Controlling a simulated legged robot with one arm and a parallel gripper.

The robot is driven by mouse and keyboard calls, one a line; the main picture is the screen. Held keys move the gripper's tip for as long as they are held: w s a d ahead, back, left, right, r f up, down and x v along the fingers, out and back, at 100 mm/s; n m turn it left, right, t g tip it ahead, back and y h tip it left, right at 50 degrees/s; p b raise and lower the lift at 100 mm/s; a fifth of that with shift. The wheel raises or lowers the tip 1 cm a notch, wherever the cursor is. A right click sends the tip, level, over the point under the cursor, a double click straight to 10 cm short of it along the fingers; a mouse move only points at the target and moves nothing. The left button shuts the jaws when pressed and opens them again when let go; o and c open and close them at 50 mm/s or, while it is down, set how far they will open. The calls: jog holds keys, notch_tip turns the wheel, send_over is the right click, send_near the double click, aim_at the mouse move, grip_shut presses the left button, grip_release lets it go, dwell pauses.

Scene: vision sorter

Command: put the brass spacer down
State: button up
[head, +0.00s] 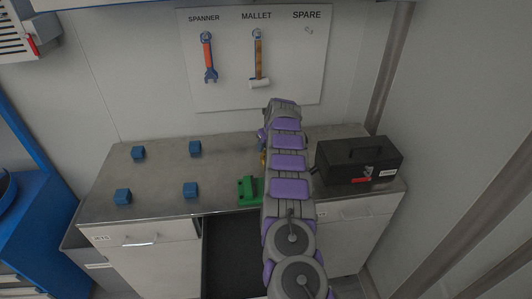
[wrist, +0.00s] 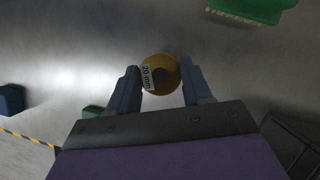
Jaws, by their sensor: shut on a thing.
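The brass spacer (wrist: 161,74) is a round, gold-coloured piece with a dark hole and a white label reading "20 mm". In the wrist view it sits between the two fingers of my gripper (wrist: 162,88), which is shut on it. The grey metal worktop (wrist: 225,60) shows beyond it; I cannot tell whether the spacer touches it. In the head view my arm hides most of the gripper, and only a sliver of the brass spacer (head: 262,160) shows at the arm's left edge.
Several blue blocks (head: 195,148) stand on the left of the worktop (head: 160,175). A green fixture (head: 247,190) stands at the front edge, left of my arm. A black toolbox (head: 358,160) is at the right. A spanner (head: 208,58) and mallet (head: 258,60) hang behind.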

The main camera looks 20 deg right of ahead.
jog(key=shift+f+b, duration=0.65)
jog(key=shift+f, duration=1.2)
jog(key=o, duration=1.2)
jog(key=shift+r, duration=0.1)
jog(key=p+v, duration=0.2)
jog(key=v, duration=1)
jog(key=s+a+r+n+g+y, duration=0.1)
jog(key=s+a+r+n, duration=0.4)
jog(key=a, duration=0.3)
jog(key=s+a+r+n+g+y, duration=0.1)
jog(key=s+a+r+n, duration=0.35)
jog(key=a+n, duration=0.2)
jog(key=s+a+r+n+g, duration=0.1)
jog(key=s+a+r+n, duration=0.1)
jog(key=s+a+n, duration=0.35)
jog(key=s+a+r+n, duration=0.2)
jog(key=s+a, duration=0.1)
jog(key=s, duration=0.5)
jog(key=s+f+n+g, duration=0.1)
jog(key=s+n, duration=0.4)
jog(key=s, duration=0.6)
jog(key=s+f+n+g+h, duration=0.1)
jog(key=s+n, duration=0.4)
jog(key=s, duration=0.7)
jog(key=s+f+n+g+h, duration=0.1)
jog(key=s+n, duration=0.4)
jog(key=s, duration=0.6)
jog(key=shift+s+a+f+n, duration=0.3)
jog(key=shift+f+n, duration=0.1)
